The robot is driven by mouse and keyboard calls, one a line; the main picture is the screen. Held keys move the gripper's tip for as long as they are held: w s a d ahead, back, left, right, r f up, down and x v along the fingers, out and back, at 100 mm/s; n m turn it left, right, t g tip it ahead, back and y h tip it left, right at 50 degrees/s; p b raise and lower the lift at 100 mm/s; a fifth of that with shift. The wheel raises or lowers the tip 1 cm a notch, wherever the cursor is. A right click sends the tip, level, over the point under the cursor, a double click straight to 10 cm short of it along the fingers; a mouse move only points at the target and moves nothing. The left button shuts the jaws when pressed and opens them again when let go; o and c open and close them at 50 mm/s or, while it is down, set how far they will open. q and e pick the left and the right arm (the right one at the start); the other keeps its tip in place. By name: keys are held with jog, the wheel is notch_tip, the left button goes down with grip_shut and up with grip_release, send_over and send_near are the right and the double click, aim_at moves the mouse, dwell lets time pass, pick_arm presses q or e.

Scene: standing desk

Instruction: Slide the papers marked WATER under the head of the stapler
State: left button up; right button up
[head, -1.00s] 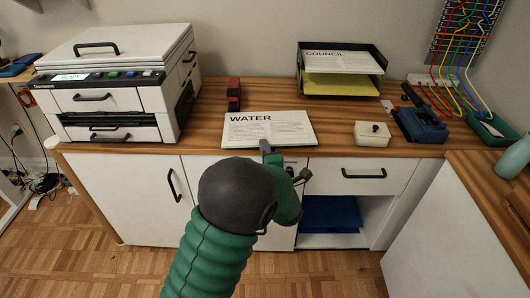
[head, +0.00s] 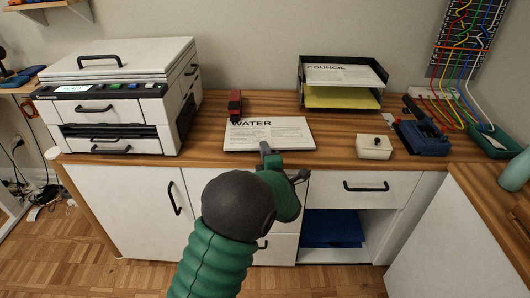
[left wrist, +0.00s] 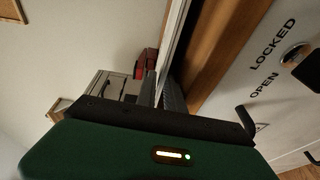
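The white papers marked WATER (head: 272,134) lie flat on the wooden counter, their near edge a little back from its front edge. The stapler (head: 235,103), red and black, stands behind their far left corner. That corner is at or just under its near end; I cannot tell how far in. My left gripper (head: 266,150) is at the near edge of the papers and seems shut on it. In the left wrist view its grey fingers (left wrist: 163,92) sit on both sides of the thin white papers (left wrist: 174,40), with the red stapler (left wrist: 147,62) beyond. My right gripper is out of view.
A printer (head: 118,95) stands at the left. A black paper tray (head: 342,84) holds COUNCIL papers and yellow sheets at the back. A small white box (head: 374,147) and a blue device (head: 422,138) stand to the right. Counter between papers and tray is clear.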

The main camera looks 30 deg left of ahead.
pick_arm(q)
jog(key=o, duration=0.4)
jog(key=shift+c, duration=0.2)
jog(key=shift+d+f, duration=0.1)
jog(key=shift+f, duration=0.15)
jog(key=p+v, duration=0.3)
jog(key=v, duration=1.3)
jog(key=shift+s+d+r, duration=0.25)
jog(key=shift+r, duration=0.1)
jog(key=shift+w, duration=0.1)
